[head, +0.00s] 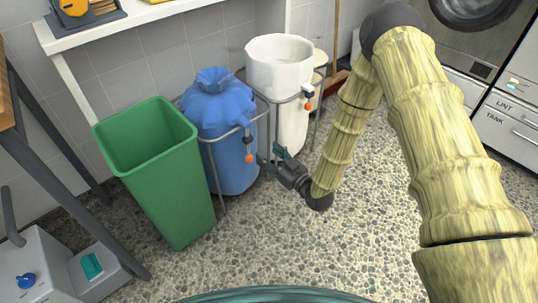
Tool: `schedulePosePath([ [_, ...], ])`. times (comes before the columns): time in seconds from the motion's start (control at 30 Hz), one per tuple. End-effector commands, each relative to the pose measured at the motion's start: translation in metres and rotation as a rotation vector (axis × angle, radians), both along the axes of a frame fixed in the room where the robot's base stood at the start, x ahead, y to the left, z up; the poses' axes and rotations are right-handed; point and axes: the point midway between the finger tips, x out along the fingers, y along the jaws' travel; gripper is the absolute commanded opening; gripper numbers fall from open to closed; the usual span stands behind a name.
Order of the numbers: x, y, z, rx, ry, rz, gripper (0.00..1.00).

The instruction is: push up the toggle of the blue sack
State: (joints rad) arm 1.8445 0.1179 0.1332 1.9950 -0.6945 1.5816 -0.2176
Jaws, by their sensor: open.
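The blue sack (225,125) stands in a grey metal frame, its top gathered to a puckered neck. On its right front, by the frame's rim, hangs a cord with a dark piece and an orange ball, seemingly the toggle (250,158). My gripper (272,159) is open and empty, low on the right of the sack, with its fingers pointing left towards the toggle. In this view the fingers lie just right of the orange ball. I cannot tell the gap in depth, but no contact shows.
A white open-topped sack (280,68) with its own orange ball (307,105) stands in a frame to the right. A green bin (165,185) stands close on the left. A white shelf (130,18) overhangs behind. The speckled floor (290,245) in front is clear.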

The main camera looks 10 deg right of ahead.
Motion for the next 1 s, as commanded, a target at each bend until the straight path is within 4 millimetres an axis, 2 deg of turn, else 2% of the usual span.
schedulePosePath([
  [0.03, 0.000, 0.000, 0.000, 0.002, 0.001, 0.000, 0.46],
  [0.17, 0.000, 0.001, -0.004, 0.034, 0.035, -0.008, 0.23],
  [0.3, -0.002, 0.002, -0.014, 0.138, 0.140, -0.035, 0.00],
  [0.7, -0.006, 0.011, -0.042, 0.565, 0.527, -0.136, 0.00],
  [1.0, -0.007, 0.016, -0.053, 0.902, 0.796, -0.216, 0.00],
])
